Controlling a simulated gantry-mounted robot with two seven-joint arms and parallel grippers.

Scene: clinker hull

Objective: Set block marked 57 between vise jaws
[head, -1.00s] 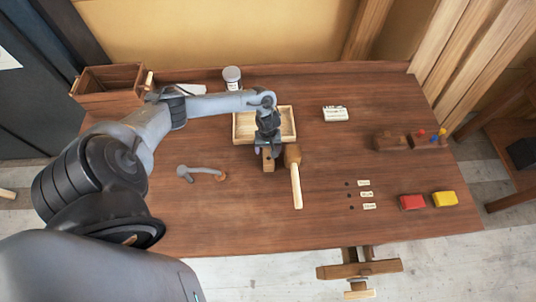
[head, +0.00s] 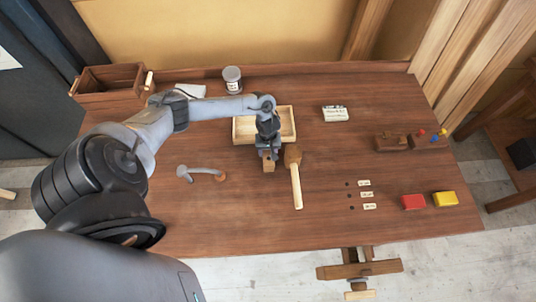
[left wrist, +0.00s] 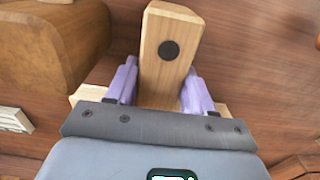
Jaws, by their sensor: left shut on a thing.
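My left gripper (head: 268,153) is shut on a pale wooden block (head: 268,166), just in front of the shallow tray. In the left wrist view the block (left wrist: 168,55) stands between the two purple fingers (left wrist: 157,88), with a dark round spot on its end face. I see no number on it, and I cannot tell whether it touches the bench. The wooden vise (head: 358,270) is at the bench's front edge, right of centre, with its jaws too small to judge. My right gripper is not in view.
A mallet (head: 296,185) lies close to the right of the block. The pale tray (head: 289,124) is behind it. A bent grey tool (head: 203,172) lies left. Small labels (head: 368,194) and red (head: 412,202) and yellow (head: 445,199) blocks lie right. The front middle bench is clear.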

